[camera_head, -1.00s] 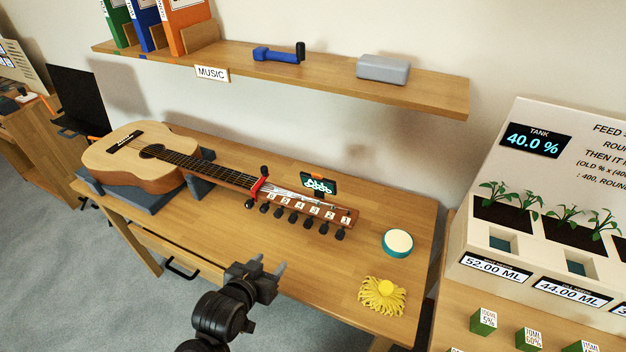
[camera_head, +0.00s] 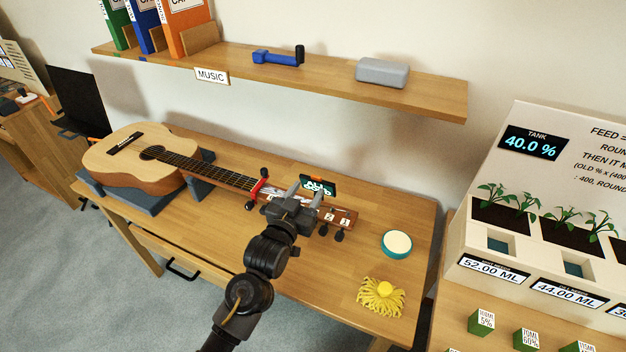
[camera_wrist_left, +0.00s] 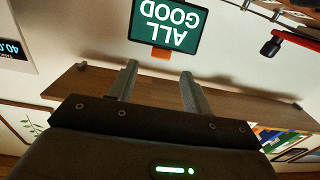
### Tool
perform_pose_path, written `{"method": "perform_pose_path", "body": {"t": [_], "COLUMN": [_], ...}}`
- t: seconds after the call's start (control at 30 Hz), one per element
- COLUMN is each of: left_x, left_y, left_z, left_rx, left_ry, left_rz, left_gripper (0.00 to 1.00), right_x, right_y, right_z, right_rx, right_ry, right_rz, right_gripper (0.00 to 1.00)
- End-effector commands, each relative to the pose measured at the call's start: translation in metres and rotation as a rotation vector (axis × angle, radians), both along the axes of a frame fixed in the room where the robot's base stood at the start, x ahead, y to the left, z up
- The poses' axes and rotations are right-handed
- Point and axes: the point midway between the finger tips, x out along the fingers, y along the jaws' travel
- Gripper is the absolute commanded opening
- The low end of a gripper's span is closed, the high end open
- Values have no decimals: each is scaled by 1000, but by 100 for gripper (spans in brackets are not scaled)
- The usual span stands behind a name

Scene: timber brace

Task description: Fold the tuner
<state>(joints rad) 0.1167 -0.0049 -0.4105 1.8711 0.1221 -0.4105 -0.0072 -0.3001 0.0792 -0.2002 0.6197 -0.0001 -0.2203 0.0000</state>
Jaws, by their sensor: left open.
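The tuner (camera_head: 319,185) is a small dark device with a lit screen, standing at the guitar's headstock (camera_head: 340,217). In the left wrist view the tuner (camera_wrist_left: 168,24) shows upside down, its green screen reading "ALL GOOD", with an orange piece at its edge. My left gripper (camera_head: 306,190) is open, over the headstock and just in front of the tuner. In the left wrist view its two fingers (camera_wrist_left: 158,80) are apart with nothing between them, pointing toward the tuner. The gripper hides part of the headstock and several pegs. My right gripper is not in view.
The guitar (camera_head: 130,160) lies on a dark grey cradle (camera_head: 150,197). A red capo (camera_head: 258,186) is on its neck. A teal round tin (camera_head: 396,244) and a yellow cloth (camera_head: 381,297) lie to the right. A wall shelf (camera_head: 330,80) hangs above.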

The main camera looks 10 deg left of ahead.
Motion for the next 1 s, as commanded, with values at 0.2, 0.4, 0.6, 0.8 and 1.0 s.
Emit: {"method": "perform_pose_path", "body": {"t": [0.2,0.4,0.6,0.8,1.0], "left_x": [32,43,44,44,44], "left_y": [-10,-13,-14,-14,-14], "left_z": [1,0,0,0,-1], "left_rx": [-1,-1,-1,-1,-1], "left_ry": [1,1,1,1,1], "left_rz": [0,0,0,0,-1], "left_gripper": [49,49,49,32,6], "right_x": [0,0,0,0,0], "right_y": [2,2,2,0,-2], "right_z": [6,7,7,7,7], "right_rx": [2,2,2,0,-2], "right_ry": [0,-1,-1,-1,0], "right_rz": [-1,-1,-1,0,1], "right_gripper": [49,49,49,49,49]}}
